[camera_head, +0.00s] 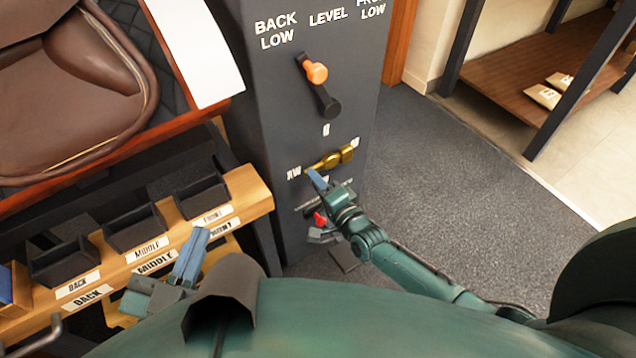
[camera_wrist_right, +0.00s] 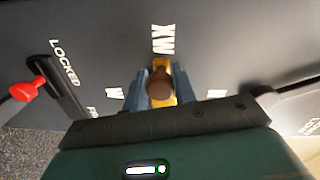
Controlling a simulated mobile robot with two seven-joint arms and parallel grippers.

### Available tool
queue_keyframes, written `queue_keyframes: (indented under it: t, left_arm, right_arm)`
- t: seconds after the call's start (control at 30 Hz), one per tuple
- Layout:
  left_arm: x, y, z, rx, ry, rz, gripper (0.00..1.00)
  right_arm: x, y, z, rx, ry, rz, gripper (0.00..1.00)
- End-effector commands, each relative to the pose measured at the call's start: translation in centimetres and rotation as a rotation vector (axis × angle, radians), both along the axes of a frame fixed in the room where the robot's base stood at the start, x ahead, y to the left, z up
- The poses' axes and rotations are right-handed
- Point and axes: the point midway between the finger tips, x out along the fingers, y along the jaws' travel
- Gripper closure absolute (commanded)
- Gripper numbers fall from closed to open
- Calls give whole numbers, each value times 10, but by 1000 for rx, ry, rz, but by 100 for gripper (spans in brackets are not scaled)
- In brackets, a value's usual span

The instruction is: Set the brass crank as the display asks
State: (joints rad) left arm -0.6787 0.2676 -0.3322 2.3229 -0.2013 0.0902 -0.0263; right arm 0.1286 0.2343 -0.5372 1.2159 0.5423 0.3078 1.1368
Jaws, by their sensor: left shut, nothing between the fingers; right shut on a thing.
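The brass crank (camera_head: 330,161) is on the dark front panel (camera_head: 300,110) of a post, below an orange-knobbed lever. Its arm lies aslant in the head view, its left end near the "XW" mark. My right gripper (camera_head: 317,180) is at that left end. In the wrist view its two blue-grey fingers stand on either side of the crank's brown knob (camera_wrist_right: 158,84) and are shut on it, with "XW" straight above. Other letter marks lie to both sides. My left gripper (camera_head: 190,256) is shut and empty over the wooden rack, away from the panel. No display with a request shows.
The orange-knobbed lever (camera_head: 316,72) sits under "BACK LOW", "LEVEL" and another label. A red-knobbed lever (camera_wrist_right: 27,90) is beside a slot marked "LOCKED". A rack with labelled dark bins (camera_head: 135,228) and a brown saddle (camera_head: 65,75) are left. Carpet right of the post is clear.

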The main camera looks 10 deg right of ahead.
Motion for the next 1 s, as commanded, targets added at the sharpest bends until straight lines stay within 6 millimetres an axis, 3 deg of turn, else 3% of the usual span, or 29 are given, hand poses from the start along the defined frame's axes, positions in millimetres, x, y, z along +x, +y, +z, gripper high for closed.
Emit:
queue_keyframes:
  t: [0.63,0.67,0.9,1.0]
  left_arm:
    - [0,1,0,3,7,2,100]
    - [0,1,0,3,7,1,100]
    - [0,1,0,3,7,1,100]
    - [0,1,0,3,7,1,100]
  right_arm:
    - [0,-1,2,50,20,-1,100]
    - [0,-1,2,50,20,-1,72]
    - [0,0,3,49,18,-1,53]
    - [0,0,3,48,18,-1,52]
